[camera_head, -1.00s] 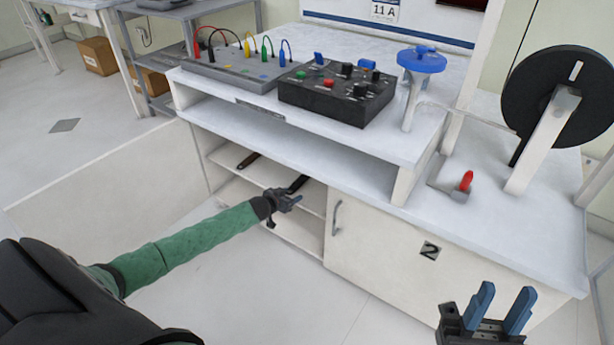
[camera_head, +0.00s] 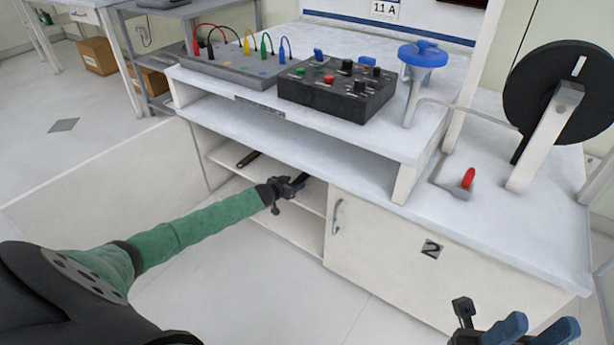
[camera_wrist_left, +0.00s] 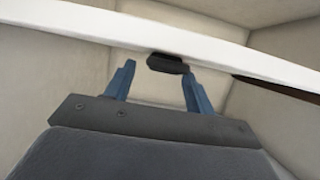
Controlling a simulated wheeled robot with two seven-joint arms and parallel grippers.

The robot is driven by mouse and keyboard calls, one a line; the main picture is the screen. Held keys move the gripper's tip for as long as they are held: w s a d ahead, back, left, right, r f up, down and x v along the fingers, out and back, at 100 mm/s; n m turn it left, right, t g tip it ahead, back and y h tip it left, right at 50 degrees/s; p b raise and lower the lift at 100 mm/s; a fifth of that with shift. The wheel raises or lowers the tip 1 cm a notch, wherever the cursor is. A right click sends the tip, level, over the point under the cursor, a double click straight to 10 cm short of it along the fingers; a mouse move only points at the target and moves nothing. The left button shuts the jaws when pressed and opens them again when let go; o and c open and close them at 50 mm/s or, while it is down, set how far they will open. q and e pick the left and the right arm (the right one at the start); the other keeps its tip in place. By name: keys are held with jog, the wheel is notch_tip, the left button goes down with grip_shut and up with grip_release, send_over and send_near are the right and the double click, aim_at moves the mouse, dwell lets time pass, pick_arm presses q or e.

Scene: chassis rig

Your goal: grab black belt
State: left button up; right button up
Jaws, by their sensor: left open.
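A black item with a rounded end (camera_wrist_left: 167,63) juts over the edge of a white shelf in the left wrist view. It looks like the end of the black belt, but most of it is hidden. My left gripper (camera_wrist_left: 158,75) is open, with the black end between and slightly beyond its blue fingertips, not gripped. In the head view my left gripper (camera_head: 298,182) is at the open cabinet shelf and covers most of that item. My right gripper (camera_head: 534,333) is open and empty at the lower right, in front of the cabinet, partly cut off.
A dark strip (camera_head: 248,159) lies further left on the same shelf. The worktop overhangs the open shelves, and a closed door (camera_head: 400,255) marked 2 is to their right. A black control box (camera_head: 337,93) and black wheel (camera_head: 556,92) stand above. The floor in front is clear.

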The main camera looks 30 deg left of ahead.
pick_arm(q)
jog(key=shift+x, duration=1.2)
jog(key=shift+c, duration=0.4)
jog(key=c, duration=1)
jog(key=shift+r, duration=0.1)
jog(key=shift+c, duration=0.2)
